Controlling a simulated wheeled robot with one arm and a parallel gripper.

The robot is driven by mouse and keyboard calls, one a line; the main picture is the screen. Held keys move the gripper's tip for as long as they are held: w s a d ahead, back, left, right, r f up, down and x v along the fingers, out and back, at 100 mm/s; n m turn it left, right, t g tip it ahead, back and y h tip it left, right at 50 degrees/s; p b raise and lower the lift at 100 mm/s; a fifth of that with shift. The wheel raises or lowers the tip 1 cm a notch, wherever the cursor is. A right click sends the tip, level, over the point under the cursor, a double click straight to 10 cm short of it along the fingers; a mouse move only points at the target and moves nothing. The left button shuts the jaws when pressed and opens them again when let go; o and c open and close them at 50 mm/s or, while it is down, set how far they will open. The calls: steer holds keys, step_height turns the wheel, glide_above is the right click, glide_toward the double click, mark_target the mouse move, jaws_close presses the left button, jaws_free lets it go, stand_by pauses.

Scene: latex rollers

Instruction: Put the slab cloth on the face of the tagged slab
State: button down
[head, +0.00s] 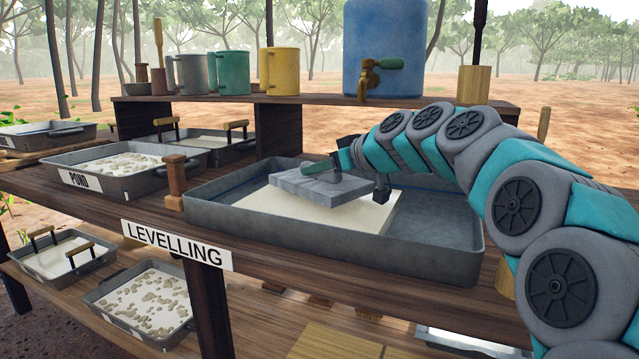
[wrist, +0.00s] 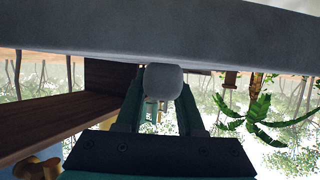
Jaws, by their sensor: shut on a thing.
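The cream slab lies in a large metal tray (head: 350,257), partly hidden by the pad. I see no tag on the slab.
A wooden post (head: 175,187) stands at the tray's left corner, by the LEVELLING sign (head: 178,246). The POND tray (head: 120,180) is at left. A shelf behind bears several mugs (head: 229,72) and a blue tank (head: 384,45) with a tap. The tray's right side is bare.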

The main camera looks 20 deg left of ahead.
mark_target(320, 182)
steer(key=shift+f, duration=1.55)
steer(key=shift+f+b, duration=0.25)
steer(key=shift+b, duration=0.05)
steer(key=c, duration=0.5)
jaws_free()
steer(key=shift+r, duration=0.1)
steer(key=shift+r+p, duration=0.15)
steer(key=shift+p, duration=0.15)
steer(key=b+v, duration=0.1)
steer(key=v, duration=1.1)
steer(key=shift+s, duration=0.1)
steer(key=shift+s, duration=0.1)
